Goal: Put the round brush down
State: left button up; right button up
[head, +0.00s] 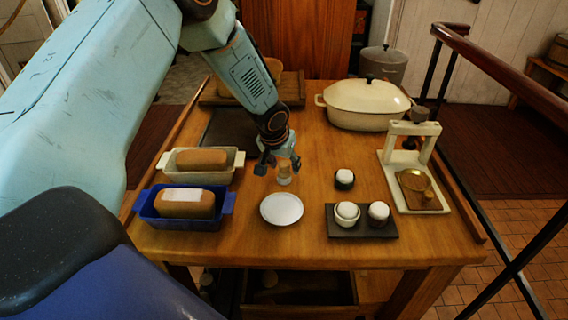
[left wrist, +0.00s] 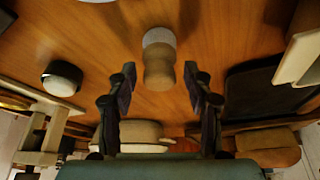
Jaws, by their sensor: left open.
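The round brush (head: 284,174) is a small piece with a waisted wooden handle and a pale grey end. In the head view it stands upright on the wooden table, just behind a white plate (head: 282,208). My left gripper (head: 279,160) is above it, pointing down, with its jaws open. In the left wrist view the brush (left wrist: 158,65) lies between and slightly beyond the spread fingertips (left wrist: 159,78), with gaps on both sides. The top of its handle is partly hidden by the fingers in the head view. My right gripper is not in view.
Left stand a cream loaf dish (head: 238,160) and a blue one (head: 228,203). A lidded cream pot (head: 367,104) stands behind. Wood between is free.

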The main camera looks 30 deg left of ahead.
pick_arm(q)
jog(key=shift+r, duration=0.1)
jog(key=shift+d+r, duration=0.1)
jog(key=shift+r, duration=0.15)
jog(key=v, duration=1.1)
jog(key=shift+s+r, duration=0.2)
jog(key=shift+r, duration=0.1)
